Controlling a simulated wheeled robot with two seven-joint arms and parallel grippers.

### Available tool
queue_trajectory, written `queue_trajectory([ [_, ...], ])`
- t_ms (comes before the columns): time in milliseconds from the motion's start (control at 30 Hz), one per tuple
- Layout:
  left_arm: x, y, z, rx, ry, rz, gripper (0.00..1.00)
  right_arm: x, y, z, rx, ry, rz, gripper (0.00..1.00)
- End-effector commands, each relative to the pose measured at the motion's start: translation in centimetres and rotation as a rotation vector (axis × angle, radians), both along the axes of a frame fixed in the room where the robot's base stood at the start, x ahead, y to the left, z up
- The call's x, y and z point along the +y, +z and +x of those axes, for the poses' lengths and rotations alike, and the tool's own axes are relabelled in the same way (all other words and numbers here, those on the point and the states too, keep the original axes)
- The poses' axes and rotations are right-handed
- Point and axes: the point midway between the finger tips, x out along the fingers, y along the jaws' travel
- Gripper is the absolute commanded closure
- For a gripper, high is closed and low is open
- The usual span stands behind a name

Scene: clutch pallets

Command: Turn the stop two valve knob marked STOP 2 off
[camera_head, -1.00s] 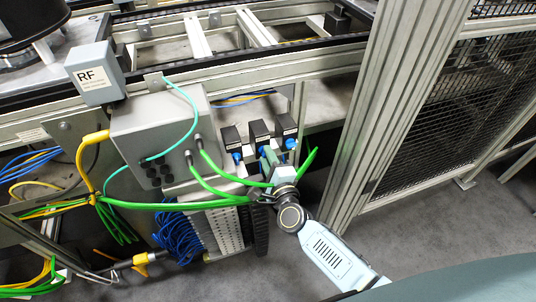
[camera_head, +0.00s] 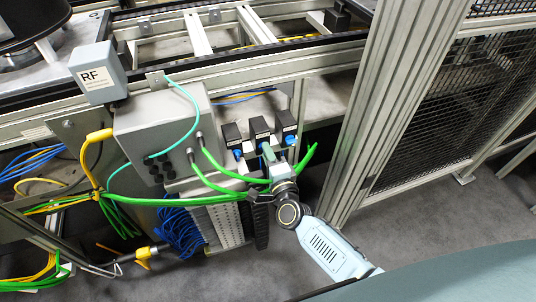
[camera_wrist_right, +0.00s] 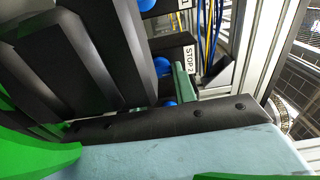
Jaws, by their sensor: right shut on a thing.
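Three black valve blocks with blue knobs hang in a row below the frame rail in the head view. The middle block (camera_head: 259,129) has its knob hidden behind my right gripper (camera_head: 268,153). In the right wrist view a white STOP 2 label (camera_wrist_right: 188,60) stands beside a blue knob (camera_wrist_right: 162,67), with a pale green finger of my right gripper (camera_wrist_right: 183,83) close against it. My right gripper is shut on the STOP 2 knob; the exact contact is partly hidden. My left gripper is not in view.
The left blue knob (camera_head: 238,154) and right blue knob (camera_head: 290,140) sit close on either side. Green cables (camera_head: 215,184) loop near my gripper from the grey box (camera_head: 160,125). A thick aluminium post (camera_head: 390,100) stands to the right.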

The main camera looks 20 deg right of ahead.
Motion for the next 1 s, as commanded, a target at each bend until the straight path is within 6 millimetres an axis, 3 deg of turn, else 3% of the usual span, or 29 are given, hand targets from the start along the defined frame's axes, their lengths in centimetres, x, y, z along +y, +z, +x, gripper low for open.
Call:
queue_trajectory([
  [67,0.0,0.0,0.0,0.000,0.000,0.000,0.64,0.0,-0.1,-0.1,0.002,0.001,-0.003,0.96],
  [100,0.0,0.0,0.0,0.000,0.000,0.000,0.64,0.0,-0.1,-0.1,0.002,0.001,-0.003,0.68],
  [233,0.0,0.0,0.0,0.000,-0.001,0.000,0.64,0.0,-0.1,0.0,0.001,0.001,-0.002,0.51],
  [633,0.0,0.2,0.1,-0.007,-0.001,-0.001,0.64,0.0,-0.1,-0.9,0.003,0.001,-0.001,0.51],
  [767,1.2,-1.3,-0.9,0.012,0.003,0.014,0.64,-0.1,0.1,-3.2,0.003,0.001,-0.001,0.51],
  [1000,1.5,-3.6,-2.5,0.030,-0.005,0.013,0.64,-0.3,0.1,-8.7,0.004,0.002,-0.001,0.51],
])
